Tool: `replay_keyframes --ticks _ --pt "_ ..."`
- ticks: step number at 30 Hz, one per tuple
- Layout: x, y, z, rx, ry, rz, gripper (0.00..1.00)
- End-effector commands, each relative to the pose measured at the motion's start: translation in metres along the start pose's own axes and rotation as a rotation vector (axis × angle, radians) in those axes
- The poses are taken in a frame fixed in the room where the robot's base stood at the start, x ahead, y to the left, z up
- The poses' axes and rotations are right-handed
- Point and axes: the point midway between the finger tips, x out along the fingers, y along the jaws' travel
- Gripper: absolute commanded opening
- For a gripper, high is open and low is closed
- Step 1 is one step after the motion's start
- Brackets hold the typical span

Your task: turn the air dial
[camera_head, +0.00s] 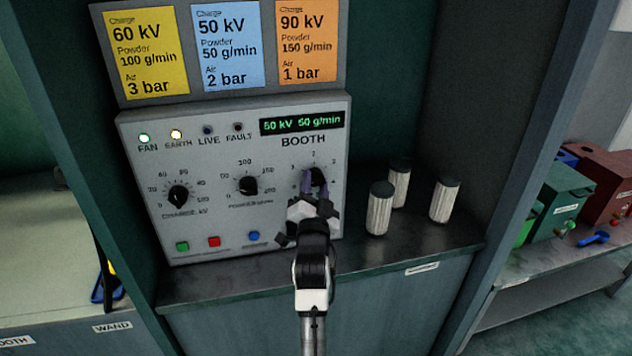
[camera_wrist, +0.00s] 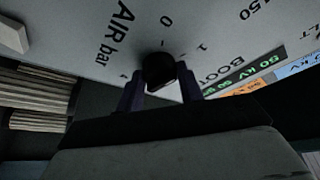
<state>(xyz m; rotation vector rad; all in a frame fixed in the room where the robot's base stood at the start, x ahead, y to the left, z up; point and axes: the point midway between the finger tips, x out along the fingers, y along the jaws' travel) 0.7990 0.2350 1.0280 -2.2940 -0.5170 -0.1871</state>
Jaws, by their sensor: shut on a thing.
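The air dial (camera_head: 318,176) is a black knob at the right of the grey booth panel (camera_head: 215,125), partly hidden by my gripper. In the wrist view the air dial (camera_wrist: 158,68) sits between the two dark fingers, by the "AIR bar" lettering. My gripper (camera_head: 313,182) is shut on the air dial; its fingers also show in the wrist view (camera_wrist: 160,90). The charge dial (camera_head: 178,196) and powder dial (camera_head: 247,185) are black knobs to the left. The display (camera_head: 302,121) reads 50 kV 50 g/min. The knob's exact setting is hard to read.
Yellow (camera_head: 145,50), blue (camera_head: 228,45) and orange (camera_head: 307,42) cards stand above the panel. Three pale ribbed cylinders with dark caps (camera_head: 380,208) stand on the shelf, right of my gripper. Green, red and blue buttons (camera_head: 214,241) line the panel's lower edge. Side walls flank the booth.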

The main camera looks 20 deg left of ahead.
Motion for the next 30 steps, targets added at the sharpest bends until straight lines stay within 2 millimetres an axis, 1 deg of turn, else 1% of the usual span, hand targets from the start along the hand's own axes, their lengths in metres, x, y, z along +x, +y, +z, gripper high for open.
replay_keyframes --ticks 4,30 --pt "-0.0016 0.0004 0.0033 0.133 0.006 0.047 0.14" --pt "0.002 -0.0087 -0.005 0.899 0.002 0.364 0.14"
